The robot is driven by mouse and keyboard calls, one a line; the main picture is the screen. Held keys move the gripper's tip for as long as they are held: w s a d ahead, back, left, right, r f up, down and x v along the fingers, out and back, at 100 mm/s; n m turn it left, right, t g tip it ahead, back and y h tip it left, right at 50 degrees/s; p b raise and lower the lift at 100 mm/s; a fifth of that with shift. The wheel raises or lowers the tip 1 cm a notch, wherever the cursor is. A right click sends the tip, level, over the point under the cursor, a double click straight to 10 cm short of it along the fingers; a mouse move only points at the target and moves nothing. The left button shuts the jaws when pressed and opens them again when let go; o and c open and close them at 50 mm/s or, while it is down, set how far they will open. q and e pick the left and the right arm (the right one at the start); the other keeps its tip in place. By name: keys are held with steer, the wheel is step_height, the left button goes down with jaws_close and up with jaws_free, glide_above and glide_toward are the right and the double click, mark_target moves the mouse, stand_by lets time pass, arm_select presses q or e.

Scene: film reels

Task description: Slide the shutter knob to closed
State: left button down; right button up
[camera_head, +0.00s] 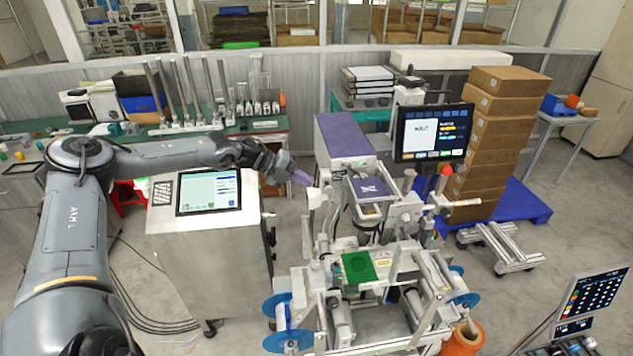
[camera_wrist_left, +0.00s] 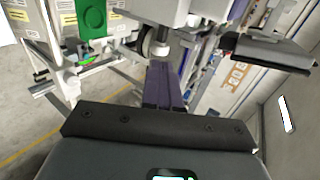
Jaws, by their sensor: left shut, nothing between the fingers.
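The machine (camera_head: 345,138) stands right of centre in the head view, with a purple-topped housing and a light frame. My left gripper (camera_head: 303,178) reaches in from the left and its purple fingers are shut and empty. They end just left of a pale block (camera_head: 316,197) on the machine's near left side. In the left wrist view the purple fingers (camera_wrist_left: 164,82) point at the machine, just below a round grey-and-white part (camera_wrist_left: 155,45). I cannot tell whether this part is the shutter knob, or whether the fingertips touch it. My right gripper is not in view.
A console with a screen (camera_head: 209,190) stands left of the machine, under my left arm. A monitor (camera_head: 432,132) and stacked brown boxes (camera_head: 497,130) are at the right. Blue reels (camera_head: 289,341) and a green panel (camera_head: 360,267) are on the machine's lower front.

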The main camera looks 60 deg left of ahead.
mark_target(325, 189)
arm_select(q)
steer(key=p+x, duration=0.1)
steer(key=x, duration=0.3)
steer(key=shift+w+f, duration=0.1)
steer(key=shift+w, duration=0.05)
stand_by(0.4)
step_height(325, 189, down, 4)
steer(key=shift+f+b, duration=0.1)
steer(key=shift+b, duration=0.9)
